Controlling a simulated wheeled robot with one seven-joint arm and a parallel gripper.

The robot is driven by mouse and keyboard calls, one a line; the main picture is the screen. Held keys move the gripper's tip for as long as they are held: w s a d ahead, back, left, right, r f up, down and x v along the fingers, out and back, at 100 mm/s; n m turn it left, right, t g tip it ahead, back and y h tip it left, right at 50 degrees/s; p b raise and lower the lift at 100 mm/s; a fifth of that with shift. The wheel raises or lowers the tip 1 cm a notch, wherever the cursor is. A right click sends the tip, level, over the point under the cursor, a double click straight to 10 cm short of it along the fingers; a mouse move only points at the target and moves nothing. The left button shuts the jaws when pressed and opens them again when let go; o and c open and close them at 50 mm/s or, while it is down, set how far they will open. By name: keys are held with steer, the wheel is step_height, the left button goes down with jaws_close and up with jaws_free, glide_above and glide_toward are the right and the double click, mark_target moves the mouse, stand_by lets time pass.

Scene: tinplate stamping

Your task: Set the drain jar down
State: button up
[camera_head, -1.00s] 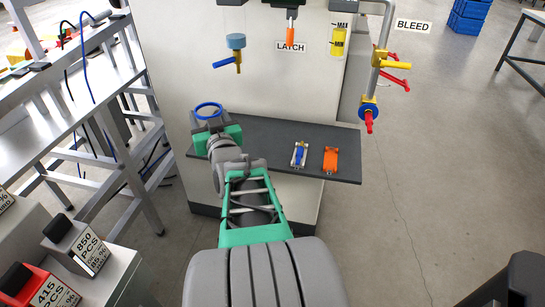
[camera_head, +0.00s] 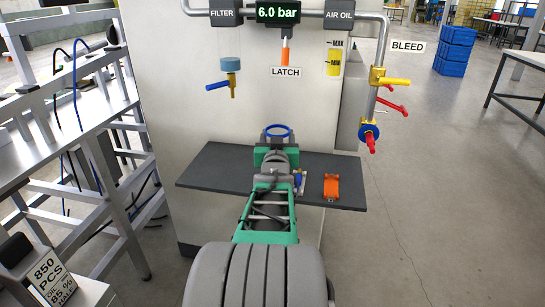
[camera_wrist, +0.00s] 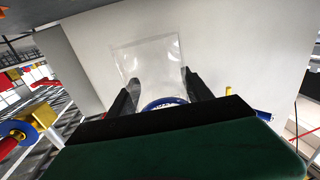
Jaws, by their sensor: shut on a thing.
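The drain jar is clear, with a blue rim (camera_head: 279,131), and shows in the wrist view as a see-through body (camera_wrist: 148,60). My gripper (camera_head: 276,149) is shut on the jar. In the wrist view the two dark fingers (camera_wrist: 160,82) stand on either side of it, near the blue ring. In the head view the jar is over the dark grey shelf (camera_head: 213,168), against the pale cabinet front. My gripper and arm hide its lower part, so I cannot tell whether it touches the shelf.
On the shelf, right of my arm, lie a small blue and silver piece (camera_head: 299,182) and an orange clip-like piece (camera_head: 331,187). A filter drain with a blue lever (camera_head: 230,80) hangs above left. A bleed valve (camera_head: 369,132) is at the right. The shelf's left part is clear.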

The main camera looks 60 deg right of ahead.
steer(key=w+f, duration=0.1)
steer(key=f, duration=0.1)
steer(key=w+d+f, duration=0.1)
steer(key=f, duration=0.1)
steer(key=w+f+b, duration=0.1)
steer(key=f, duration=0.1)
steer(key=shift+d+f, duration=0.2)
steer(key=shift+f, duration=0.05)
steer(key=shift+s+f+b, duration=0.1)
steer(key=shift+f+b, duration=0.3)
steer(key=o, duration=1.4)
steer(key=shift+r, duration=0.1)
steer(key=shift+c, duration=0.2)
steer(key=shift+r+p, duration=0.3)
steer(key=shift+p, duration=0.2)
steer(key=shift+o, duration=0.4)
steer(key=p+v, duration=0.1)
steer(key=v, duration=1)
steer(key=shift+s+a, duration=0.15)
steer(key=shift+a, duration=0.2)
steer(key=shift+d+f+p, duration=0.15)
steer(key=shift+f+p, duration=0.05)
steer(key=shift+p, duration=0.3)
steer(key=x, duration=0.3)
steer(key=f+x, duration=0.1)
steer(key=x, duration=0.5)
steer(key=shift+f, duration=0.25)
steer(key=shift+d+r, duration=0.15)
